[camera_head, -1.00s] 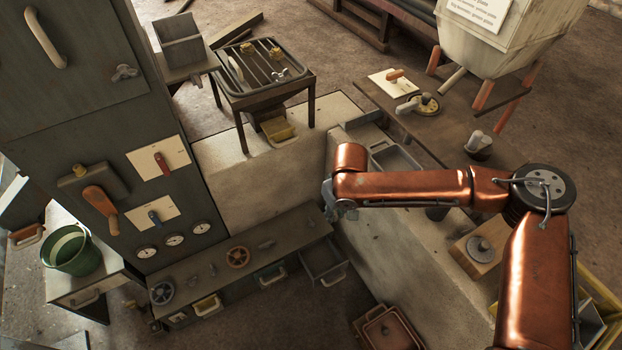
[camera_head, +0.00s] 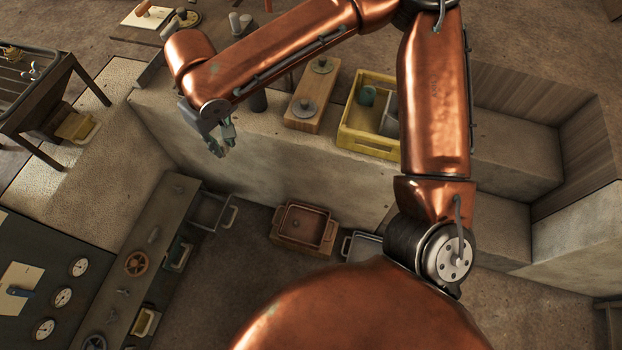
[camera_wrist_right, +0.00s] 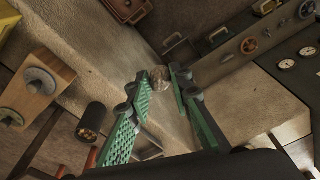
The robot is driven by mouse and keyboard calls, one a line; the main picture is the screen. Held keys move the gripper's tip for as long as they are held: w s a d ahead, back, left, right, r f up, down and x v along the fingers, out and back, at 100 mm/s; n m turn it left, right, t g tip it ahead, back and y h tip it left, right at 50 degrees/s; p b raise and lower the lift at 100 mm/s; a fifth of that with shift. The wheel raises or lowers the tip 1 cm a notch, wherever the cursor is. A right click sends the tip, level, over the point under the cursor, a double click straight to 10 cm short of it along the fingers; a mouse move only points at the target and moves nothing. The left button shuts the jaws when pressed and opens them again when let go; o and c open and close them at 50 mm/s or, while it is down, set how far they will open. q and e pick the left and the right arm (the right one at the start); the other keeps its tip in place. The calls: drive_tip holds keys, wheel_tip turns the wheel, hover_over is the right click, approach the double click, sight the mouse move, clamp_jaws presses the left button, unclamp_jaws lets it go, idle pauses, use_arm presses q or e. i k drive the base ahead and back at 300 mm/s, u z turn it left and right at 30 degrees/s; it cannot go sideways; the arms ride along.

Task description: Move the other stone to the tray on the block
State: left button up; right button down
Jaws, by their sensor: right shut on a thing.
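My right gripper (camera_head: 222,142) hangs at the end of the copper arm, over the near edge of the long concrete ledge. In the right wrist view its green fingers (camera_wrist_right: 158,95) are closed around a small rounded brownish stone (camera_wrist_right: 158,75) at their tips. In the head view the stone is too small or hidden to make out. A reddish-brown tray (camera_head: 306,226) sits low on the floor side of the ledge, apparently on a brown block; it also shows in the right wrist view (camera_wrist_right: 126,9). My left gripper is not in view.
A wooden board with grey knobbed discs (camera_head: 312,94) and a yellow crate (camera_head: 368,140) stand on the concrete ledge (camera_head: 270,150). A low bench with handwheels and drawers (camera_head: 136,264) lies at left. A gauge panel (camera_head: 62,297) stands at lower left.

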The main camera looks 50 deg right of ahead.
sight(312, 231)
drive_tip(key=k, duration=0.95)
drive_tip(key=z, duration=0.4)
drive_tip(key=i, duration=0.7)
drive_tip(key=z, duration=0.1)
